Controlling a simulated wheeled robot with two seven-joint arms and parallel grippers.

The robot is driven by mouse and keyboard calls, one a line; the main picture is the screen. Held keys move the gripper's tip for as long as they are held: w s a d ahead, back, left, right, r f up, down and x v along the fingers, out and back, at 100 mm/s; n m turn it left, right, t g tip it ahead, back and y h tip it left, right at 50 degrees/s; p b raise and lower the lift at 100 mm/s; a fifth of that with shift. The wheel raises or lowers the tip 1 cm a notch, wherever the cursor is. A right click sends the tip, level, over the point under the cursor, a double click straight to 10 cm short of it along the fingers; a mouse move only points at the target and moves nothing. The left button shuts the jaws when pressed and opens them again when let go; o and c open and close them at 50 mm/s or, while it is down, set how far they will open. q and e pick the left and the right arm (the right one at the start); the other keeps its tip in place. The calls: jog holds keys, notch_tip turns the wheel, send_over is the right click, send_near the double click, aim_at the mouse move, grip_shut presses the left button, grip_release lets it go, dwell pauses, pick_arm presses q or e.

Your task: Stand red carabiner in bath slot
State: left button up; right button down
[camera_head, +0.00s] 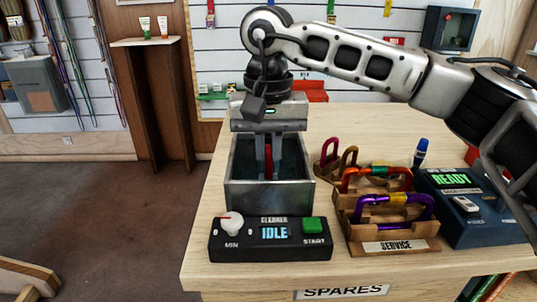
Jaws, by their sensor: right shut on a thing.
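My right gripper (268,155) comes down from above into the grey metal bath (270,193) of the cleaner. Its fingers are shut on the red carabiner (268,160), which shows as a narrow upright red strip between them. The lower part of the carabiner and the slot in the bath are hidden by the bath's front wall, so I cannot tell whether it touches the slot. My left gripper is not in view.
The cleaner's control box (270,238) reads IDLE in front of the bath. A wooden SERVICE rack (395,246) with several coloured carabiners stands to the right. A blue READY box (465,205) is beyond it. Little bare table lies left of the bath.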

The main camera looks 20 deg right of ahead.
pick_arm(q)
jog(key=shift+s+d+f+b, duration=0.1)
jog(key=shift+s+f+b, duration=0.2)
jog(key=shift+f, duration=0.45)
pick_arm(e)
jog(key=shift+f, duration=0.55)
jog(key=c, duration=1.4)
grip_release()
jog(key=shift+r, duration=0.65)
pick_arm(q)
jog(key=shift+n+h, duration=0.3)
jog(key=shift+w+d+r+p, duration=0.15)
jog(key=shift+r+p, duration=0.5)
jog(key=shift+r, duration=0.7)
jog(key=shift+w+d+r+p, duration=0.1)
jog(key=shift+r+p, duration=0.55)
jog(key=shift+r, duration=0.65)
pick_arm(e)
notch_tip(320, 180, up, 15)
jog(key=shift+f, duration=0.15)
